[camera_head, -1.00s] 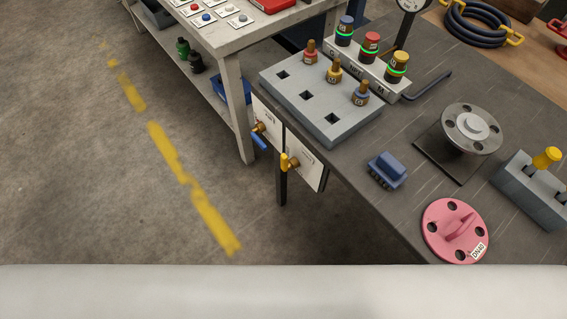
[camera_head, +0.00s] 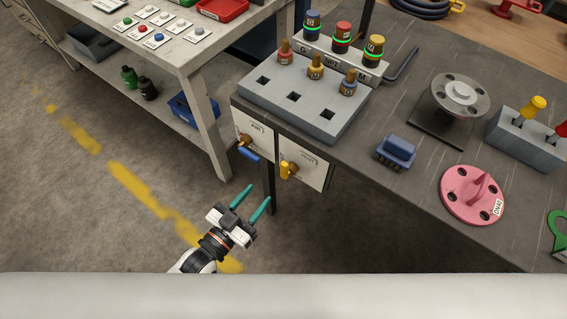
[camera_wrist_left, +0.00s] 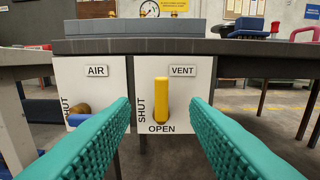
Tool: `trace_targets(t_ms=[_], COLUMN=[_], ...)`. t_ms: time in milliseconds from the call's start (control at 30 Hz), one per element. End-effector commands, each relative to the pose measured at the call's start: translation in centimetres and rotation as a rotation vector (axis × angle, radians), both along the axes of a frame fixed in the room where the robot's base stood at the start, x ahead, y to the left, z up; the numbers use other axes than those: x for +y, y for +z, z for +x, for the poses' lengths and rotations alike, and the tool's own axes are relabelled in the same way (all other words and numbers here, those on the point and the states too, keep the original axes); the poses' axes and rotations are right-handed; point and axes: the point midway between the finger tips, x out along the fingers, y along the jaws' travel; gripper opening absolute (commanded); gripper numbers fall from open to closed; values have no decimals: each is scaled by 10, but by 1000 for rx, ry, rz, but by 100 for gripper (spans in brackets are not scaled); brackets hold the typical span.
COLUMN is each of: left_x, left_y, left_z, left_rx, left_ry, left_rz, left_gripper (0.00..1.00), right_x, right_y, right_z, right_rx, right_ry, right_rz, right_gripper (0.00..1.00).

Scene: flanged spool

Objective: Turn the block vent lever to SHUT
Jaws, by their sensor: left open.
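The yellow vent lever (camera_head: 288,169) is on the white VENT panel (camera_head: 312,172) on the bench's front side. In the left wrist view the lever (camera_wrist_left: 161,100) stands vertical, with OPEN printed just below it and SHUT printed sideways at its left. My left gripper (camera_head: 257,198) is open and empty, in front of and below the panel in the head view, apart from the lever. In the left wrist view its two teal fingers frame the lever from left and right, with a gap on both sides. My right gripper is in neither view.
The AIR panel (camera_wrist_left: 88,72), left of VENT, carries a blue lever (camera_head: 249,154). A dark bench leg (camera_head: 270,188) stands below the panels. The bench above holds a grey socket block (camera_head: 270,100), a blue block (camera_head: 396,152) and a pink flange (camera_head: 462,205).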

Motion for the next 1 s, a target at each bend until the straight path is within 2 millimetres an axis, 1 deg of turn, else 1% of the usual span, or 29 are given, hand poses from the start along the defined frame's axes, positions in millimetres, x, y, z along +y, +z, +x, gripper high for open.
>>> trace_targets(t_ms=[33, 167, 400, 600, 800, 1000], left_x=[-3, -11, -40, -60, -70, -71], left_y=[4, 5, 6, 4, 3, 3], left_z=[2, 15, 54, 81, 95, 97], left_rx=[-8, -11, -10, -9, -7, -6], left_ry=[-4, -3, -2, -2, -2, -2], left_rz=[-7, -8, -6, -5, -4, -3], left_gripper=[42, 42, 42, 42, 42, 42], right_x=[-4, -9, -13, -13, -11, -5], right_y=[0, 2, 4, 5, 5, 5], right_z=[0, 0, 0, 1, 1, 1], right_rx=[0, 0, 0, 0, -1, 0], right_ry=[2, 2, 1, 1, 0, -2], right_rz=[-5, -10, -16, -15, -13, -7], right_gripper=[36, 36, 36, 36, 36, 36])
